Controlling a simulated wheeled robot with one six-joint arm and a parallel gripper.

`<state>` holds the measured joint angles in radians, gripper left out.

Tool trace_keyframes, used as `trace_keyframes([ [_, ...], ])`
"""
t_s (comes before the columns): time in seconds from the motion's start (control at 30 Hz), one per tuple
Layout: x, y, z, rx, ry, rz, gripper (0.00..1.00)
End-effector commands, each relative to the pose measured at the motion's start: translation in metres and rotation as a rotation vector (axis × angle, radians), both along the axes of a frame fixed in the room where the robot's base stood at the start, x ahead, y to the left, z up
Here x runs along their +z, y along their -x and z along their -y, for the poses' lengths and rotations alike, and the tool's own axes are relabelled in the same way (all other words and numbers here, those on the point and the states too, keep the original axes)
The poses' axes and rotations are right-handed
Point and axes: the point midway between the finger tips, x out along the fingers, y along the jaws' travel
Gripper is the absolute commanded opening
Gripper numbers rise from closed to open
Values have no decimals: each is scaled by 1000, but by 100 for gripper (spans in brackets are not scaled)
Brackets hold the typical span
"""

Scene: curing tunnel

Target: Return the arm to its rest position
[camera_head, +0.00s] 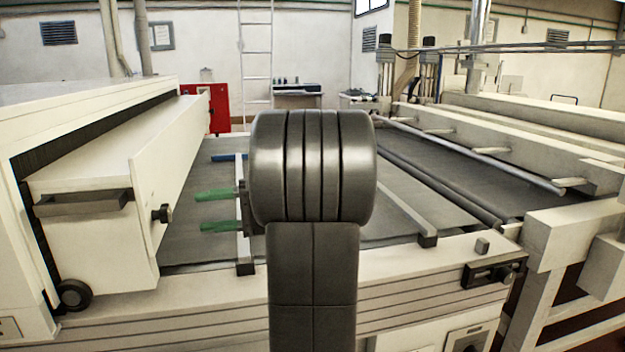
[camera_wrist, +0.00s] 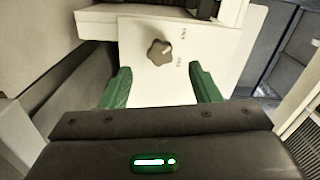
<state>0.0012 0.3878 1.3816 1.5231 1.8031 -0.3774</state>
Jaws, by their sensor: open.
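My arm stands upright in the middle of the head view and hides part of the bed behind it. My gripper (camera_head: 206,209) reaches out to the left of it, with two green fingers spread apart and nothing visible between them. In the wrist view my gripper (camera_wrist: 160,72) is also open. A dark star-shaped knob (camera_wrist: 159,52) on a white panel (camera_wrist: 215,45) lies ahead of the fingers. The knob (camera_head: 161,213) in the head view sits just left of the fingertips, with a visible gap.
A long white housing (camera_head: 85,180) with a dark handle (camera_head: 84,203) stands at left, close to my gripper. A grey conveyor bed (camera_head: 195,225) lies beneath, with light crossbars and rails at right. A red cabinet (camera_head: 219,108) stands behind. The space above the bed is open.

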Motion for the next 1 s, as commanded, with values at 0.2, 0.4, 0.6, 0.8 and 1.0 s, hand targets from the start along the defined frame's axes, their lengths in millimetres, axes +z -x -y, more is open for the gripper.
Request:
trace_keyframes([
  [0.2, 0, -11, 42, -4, 1, -1, 56],
  [0.4, -1, -14, 60, 3, 1, 0, 56],
  [0.6, -1, -4, 23, 6, 1, 0, 56],
  [0.8, -1, 5, -16, 5, 0, 0, 56],
  [1.0, 0, 14, -53, 5, 0, 0, 56],
])
